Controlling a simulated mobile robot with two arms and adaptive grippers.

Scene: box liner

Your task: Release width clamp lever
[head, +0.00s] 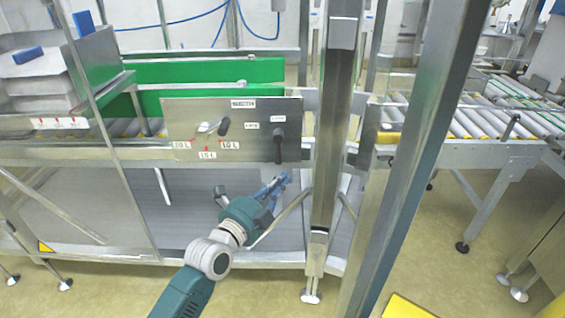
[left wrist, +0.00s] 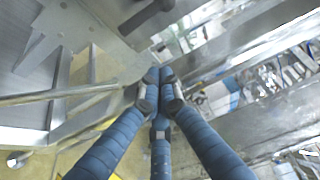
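A grey metal panel (head: 240,105) carries two black-handled levers in the head view. One lever (head: 223,127) sits at the centre of the panel above 20 L, 15 L and 10 L labels. The other lever (head: 278,147) hangs downward near the panel's right edge; I cannot read which is the width clamp lever. My left gripper (head: 284,179) is below the right lever and apart from it. In the left wrist view its blue fingers (left wrist: 160,74) meet at the tips with nothing visible between them. A dark lever handle (left wrist: 148,17) shows beyond the fingertips. My right gripper is out of view.
A metal upright (head: 335,120) stands right of the panel, and a slanted post (head: 420,140) is nearer. A green guide (head: 215,71) runs behind the panel. A roller conveyor (head: 470,120) is at right. The floor ahead is open at lower centre.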

